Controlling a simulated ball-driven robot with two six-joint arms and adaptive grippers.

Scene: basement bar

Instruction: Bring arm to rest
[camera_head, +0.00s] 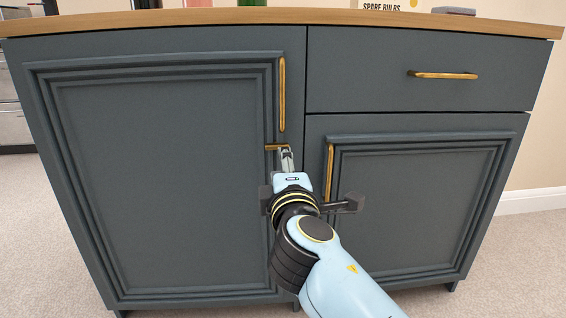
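My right arm comes in from the lower right in the head view. My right gripper (286,152) points away from me at the dark blue-grey cabinet (160,170), near the middle seam between its doors. Its narrow tip is at a short horizontal brass piece (272,147) just below the left door's handle. The fingers are small and foreshortened, so I cannot tell whether they are open or shut, or touch the brass piece. My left gripper is not in view.
The left door has an upright brass handle (282,95); the lower right door has another (329,172). The drawer handle (443,75) is horizontal. A wooden top (200,18) carries a box lettered "SPARE BULBS" (395,6). Carpet (520,260) lies open at right.

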